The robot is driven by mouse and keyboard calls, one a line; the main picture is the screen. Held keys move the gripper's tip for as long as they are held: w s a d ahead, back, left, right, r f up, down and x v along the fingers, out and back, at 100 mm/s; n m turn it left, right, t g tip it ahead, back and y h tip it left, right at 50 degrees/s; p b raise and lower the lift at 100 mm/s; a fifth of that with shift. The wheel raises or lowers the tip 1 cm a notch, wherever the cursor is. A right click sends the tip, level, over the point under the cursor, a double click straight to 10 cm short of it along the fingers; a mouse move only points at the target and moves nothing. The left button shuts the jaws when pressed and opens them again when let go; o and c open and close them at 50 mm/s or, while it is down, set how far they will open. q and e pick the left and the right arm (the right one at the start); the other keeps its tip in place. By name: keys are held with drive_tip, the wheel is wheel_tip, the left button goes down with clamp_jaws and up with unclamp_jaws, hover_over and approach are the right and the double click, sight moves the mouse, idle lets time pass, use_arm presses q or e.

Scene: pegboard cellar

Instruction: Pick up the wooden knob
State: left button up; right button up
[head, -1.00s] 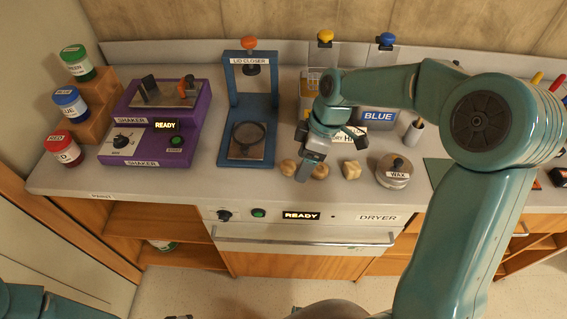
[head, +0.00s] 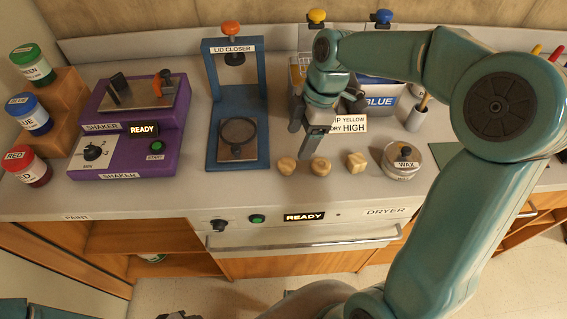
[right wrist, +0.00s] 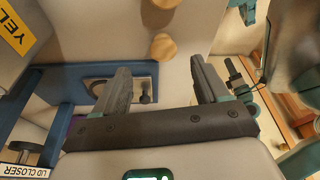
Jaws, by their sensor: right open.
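Three small pale wooden pieces stand in a row on the counter in the head view: a rounded left one (head: 286,166), a rounded middle one (head: 320,167) and a blocky right one (head: 357,162). I cannot tell which is the task's knob. My right gripper (head: 304,153) is open and empty, just behind and above the two rounded ones. In the right wrist view, one round wooden piece (right wrist: 163,47) shows just beyond the gap between my open fingers (right wrist: 161,67), apart from them. Another (right wrist: 157,15) lies farther out. Only a bit of my left gripper (head: 180,316) shows at the bottom edge.
The blue lid closer (head: 238,110) stands left of the pieces, with the purple shaker (head: 135,125) farther left. A wax tin (head: 402,163) is close to the right. A label card (head: 350,124) and a blue container (head: 380,92) stand behind. The counter front is clear.

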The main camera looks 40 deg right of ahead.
sight(287, 163)
drive_tip(key=shift+x, duration=0.9)
drive_tip(key=shift+s+a+f, duration=0.15)
drive_tip(key=shift+s+f, duration=0.15)
drive_tip(key=shift+f, duration=0.25)
drive_tip(key=shift+w+a+x, duration=0.1)
drive_tip(key=shift+a+x, duration=0.05)
drive_tip(key=shift+x, duration=0.75)
drive_tip(key=shift+w+a+x, duration=0.1)
drive_tip(key=shift+a+x, duration=0.05)
drive_tip(key=shift+x, duration=0.7)
drive_tip(key=shift+w+a+x, duration=0.1)
drive_tip(key=shift+a+x, duration=0.05)
drive_tip(key=shift+x, duration=0.75)
drive_tip(key=shift+r, duration=0.15)
drive_tip(key=c, duration=1.1)
